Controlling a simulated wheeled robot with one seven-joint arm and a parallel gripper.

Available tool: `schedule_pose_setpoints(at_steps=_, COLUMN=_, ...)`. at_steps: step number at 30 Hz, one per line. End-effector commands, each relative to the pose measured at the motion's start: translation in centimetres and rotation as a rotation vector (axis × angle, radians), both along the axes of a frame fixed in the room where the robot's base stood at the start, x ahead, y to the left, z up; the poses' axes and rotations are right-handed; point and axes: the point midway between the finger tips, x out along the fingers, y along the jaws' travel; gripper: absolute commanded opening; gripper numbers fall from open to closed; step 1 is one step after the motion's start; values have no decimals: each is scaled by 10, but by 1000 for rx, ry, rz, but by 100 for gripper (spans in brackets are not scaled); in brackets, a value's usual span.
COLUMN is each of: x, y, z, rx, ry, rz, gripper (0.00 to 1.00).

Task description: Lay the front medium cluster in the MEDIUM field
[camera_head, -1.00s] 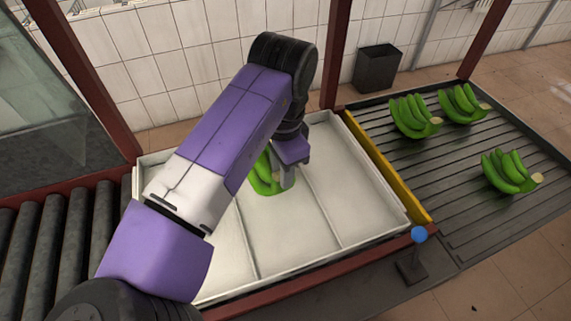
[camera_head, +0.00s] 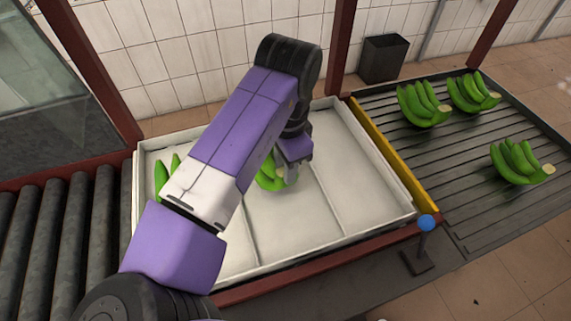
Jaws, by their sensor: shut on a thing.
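A green banana cluster (camera_head: 267,182) is in the white tray's middle field (camera_head: 285,220), partly hidden behind my arm. My gripper (camera_head: 290,176) is at its cut crown and shut on it. I cannot tell whether the cluster rests on the tray floor or hangs just above it. Another green cluster (camera_head: 161,180) shows in the tray's left field, mostly covered by my arm. No field label is readable.
Low ridges divide the white tray (camera_head: 385,160). Its right field is empty. A yellow bar (camera_head: 395,160) separates it from a slatted deck (camera_head: 450,190) with three green clusters (camera_head: 520,160). A blue-topped post (camera_head: 426,223) stands in front. Rollers (camera_head: 60,240) lie left.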

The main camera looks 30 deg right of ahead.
Motion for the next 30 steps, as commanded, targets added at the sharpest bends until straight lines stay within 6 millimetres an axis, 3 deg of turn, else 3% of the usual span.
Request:
schedule_pose_setpoints(at_steps=18, x=1, y=0, z=-8, rx=0, ry=-3, rz=0, gripper=0)
schedule_pose_setpoints(at_steps=19, x=1, y=0, z=-7, rx=0, ry=-3, rz=0, gripper=32)
schedule_pose_setpoints(at_steps=22, x=1, y=0, z=-8, rx=0, ry=-3, rz=0, gripper=52)
schedule_pose_setpoints(at_steps=30, x=-1, y=0, z=-10, rx=0, ry=2, rz=0, gripper=52)
